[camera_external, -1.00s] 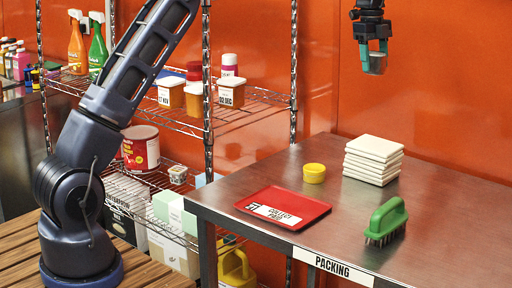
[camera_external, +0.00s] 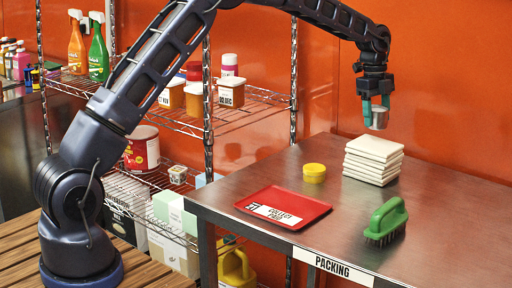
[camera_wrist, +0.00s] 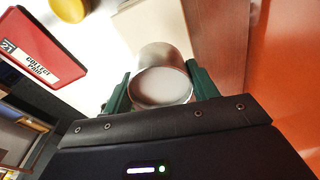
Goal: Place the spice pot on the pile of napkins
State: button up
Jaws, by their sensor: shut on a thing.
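The spice pot (camera_external: 378,118) is a small silvery metal cup. My gripper (camera_external: 376,108) is shut on it and holds it in the air above the napkins. In the wrist view the pot (camera_wrist: 163,75) sits between the two green fingers of my gripper (camera_wrist: 160,88). The pile of napkins (camera_external: 373,160) is a stack of white squares on the metal table. The pot is above the pile with a gap between them. In the wrist view the napkins (camera_wrist: 150,22) show just beyond the pot, which hides part of them.
On the table (camera_external: 330,240) stand a yellow round tub (camera_external: 314,173), a red tray (camera_external: 283,207) with a label and a green brush (camera_external: 386,221). A wire shelf (camera_external: 255,105) with several containers is at the left. The orange wall (camera_external: 450,90) is close behind the napkins.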

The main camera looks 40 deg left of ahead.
aim_at(376, 129)
jog(key=shift+f, duration=2.35)
jog(key=shift+f, duration=0.1)
jog(key=o, duration=1)
